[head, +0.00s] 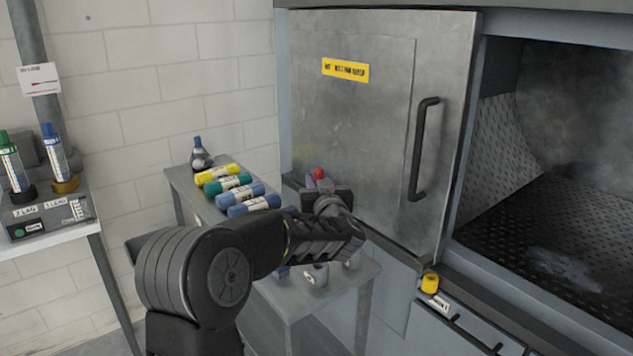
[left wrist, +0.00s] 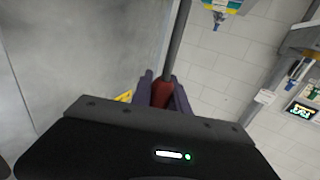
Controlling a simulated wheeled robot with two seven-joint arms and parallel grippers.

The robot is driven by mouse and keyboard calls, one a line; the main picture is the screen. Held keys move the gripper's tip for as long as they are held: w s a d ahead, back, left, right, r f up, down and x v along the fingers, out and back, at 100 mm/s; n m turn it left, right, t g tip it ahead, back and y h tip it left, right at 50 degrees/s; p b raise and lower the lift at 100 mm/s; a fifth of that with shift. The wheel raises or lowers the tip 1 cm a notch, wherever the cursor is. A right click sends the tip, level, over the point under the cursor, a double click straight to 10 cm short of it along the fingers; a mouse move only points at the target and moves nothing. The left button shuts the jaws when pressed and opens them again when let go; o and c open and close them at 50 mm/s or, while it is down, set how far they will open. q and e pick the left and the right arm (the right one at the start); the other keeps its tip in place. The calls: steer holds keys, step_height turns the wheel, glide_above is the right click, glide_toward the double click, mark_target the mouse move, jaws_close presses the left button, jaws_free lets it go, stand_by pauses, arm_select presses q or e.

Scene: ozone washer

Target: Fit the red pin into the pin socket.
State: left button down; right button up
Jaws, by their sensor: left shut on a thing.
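My left gripper (head: 318,182) is shut on the red pin (head: 318,173), held up in front of the grey metal door, above the small side table. In the left wrist view the red pin (left wrist: 162,92) sits between the two purple fingers of my left gripper (left wrist: 163,88). A dark rod runs up from behind the pin there; I cannot tell whether it belongs to the pin. A yellow cylindrical piece (head: 430,283) sits on the ledge below the door's lower right corner, well apart from the pin. I cannot tell whether it is the pin socket. My right gripper is not in view.
The door (head: 375,130) has a black handle (head: 423,150) and stands beside the open, dark chamber (head: 550,200). The side table (head: 290,300) holds several coloured bottles (head: 228,184). A bench with bottles and a control box (head: 45,218) stands at the left.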

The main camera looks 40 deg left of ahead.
arm_select(q)
steer(key=s+d+f+m+t+h, duration=0.1)
steer(key=d+f+m+t+h, duration=0.1)
steer(key=d+f, duration=0.5)
steer(key=s+d+f+m+t+h, duration=0.2)
steer(key=d+f+m+h, duration=0.2)
steer(key=d, duration=0.9)
steer(key=s+d+f+m+t+h, duration=0.1)
steer(key=d+f+m+t+h, duration=0.1)
steer(key=d+f+h, duration=0.5)
steer(key=d+f+m, duration=0.1)
steer(key=d+f, duration=0.2)
steer(key=shift+s+d+f+m, duration=0.3)
steer(key=shift+s, duration=0.1)
